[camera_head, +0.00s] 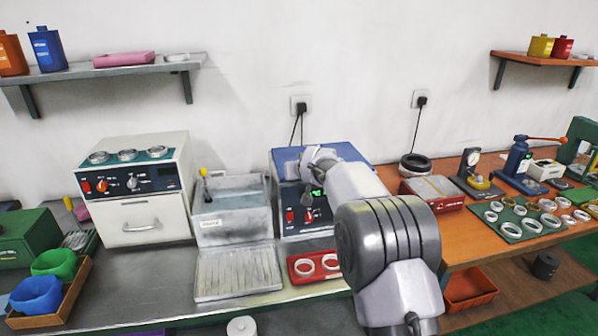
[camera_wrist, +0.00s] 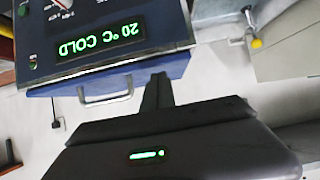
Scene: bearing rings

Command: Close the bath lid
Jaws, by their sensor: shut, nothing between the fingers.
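The bath appears to be the box with a dark control panel (camera_head: 291,196) and a blue lid (camera_head: 286,157) on top. In the wrist view, which is upside down, its panel (camera_wrist: 95,28) reads "20 °C COLD". The blue lid (camera_wrist: 168,68) carries a light handle (camera_wrist: 106,96) on its front edge. The lid lies over the top of the box; I cannot tell if it is fully down. My gripper (camera_wrist: 160,80) is shut and empty, close beside the lid's front edge, to one side of the handle. In the head view my arm hides part of the bath.
A grey tank (camera_head: 232,218) with a yellow-knobbed tool stands left of the bath, behind a ribbed tray (camera_head: 238,273). A white oven (camera_head: 138,205) is further left. A red tray of rings (camera_head: 302,279) lies in front. A wooden bench (camera_head: 470,238) holds more rings at right.

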